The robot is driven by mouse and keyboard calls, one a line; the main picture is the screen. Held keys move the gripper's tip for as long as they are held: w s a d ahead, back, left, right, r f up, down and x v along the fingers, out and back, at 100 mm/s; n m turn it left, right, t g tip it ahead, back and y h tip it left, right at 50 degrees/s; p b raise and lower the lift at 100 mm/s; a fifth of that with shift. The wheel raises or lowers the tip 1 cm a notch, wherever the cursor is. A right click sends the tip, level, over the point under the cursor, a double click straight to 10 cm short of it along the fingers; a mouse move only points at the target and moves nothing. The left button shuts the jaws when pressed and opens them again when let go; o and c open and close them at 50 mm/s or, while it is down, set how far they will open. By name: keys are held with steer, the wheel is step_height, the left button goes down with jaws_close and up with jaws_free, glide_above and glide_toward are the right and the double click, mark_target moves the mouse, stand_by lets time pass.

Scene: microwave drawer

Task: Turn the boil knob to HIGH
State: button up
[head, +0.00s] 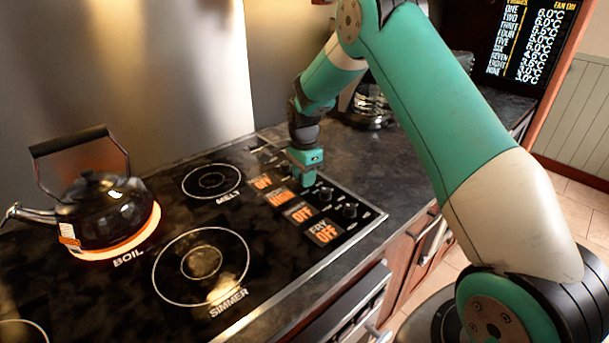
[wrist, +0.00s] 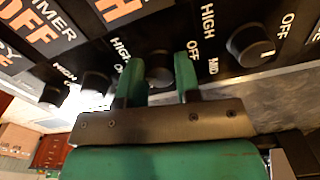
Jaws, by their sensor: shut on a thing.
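The boil knob (wrist: 158,68) is a small dark round knob, between the two green fingers of my gripper (wrist: 158,82) in the wrist view. In the head view my gripper (head: 304,182) points down onto the control panel and hides this knob. The fingers are shut on it. The orange readout (head: 280,198) beside the gripper appears to read HIGH; its large letters are partly cut off in the wrist view. The boil burner (head: 152,225) glows orange-red under a black kettle (head: 95,212).
Other knobs (head: 349,211) stand close by on the panel; another knob (wrist: 250,46) sits right of my gripper in the wrist view. Other readouts (head: 325,232) show OFF. The simmer ring (head: 202,265) and melt ring (head: 211,181) are bare and unlit.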

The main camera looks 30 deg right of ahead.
steer(key=shift+w+r+m, duration=0.15)
steer(key=shift+m, duration=0.45)
steer(key=o, duration=0.9)
step_height(320, 180, up, 17)
steer(key=shift+r+b, duration=0.15)
steer(key=shift+b, duration=0.9)
steer(key=s+a+r+n+y, duration=0.1)
steer(key=s+a+r+n, duration=0.2)
steer(key=s+a+n, duration=0.9)
steer(key=s+a+n+y, duration=0.1)
steer(key=s+a+n, duration=0.1)
steer(key=s+n, duration=0.2)
steer(key=s+a+f+n+y, duration=0.1)
steer(key=s+a+n, duration=0.2)
steer(key=s, duration=0.8)
steer(key=s+a+f+n+y, duration=0.1)
steer(key=s+a+n, duration=0.1)
steer(key=s+n, duration=0.5)
steer(key=shift+s+a+f, duration=0.15)
steer(key=shift+s+f, duration=0.1)
steer(key=shift+s, duration=0.2)
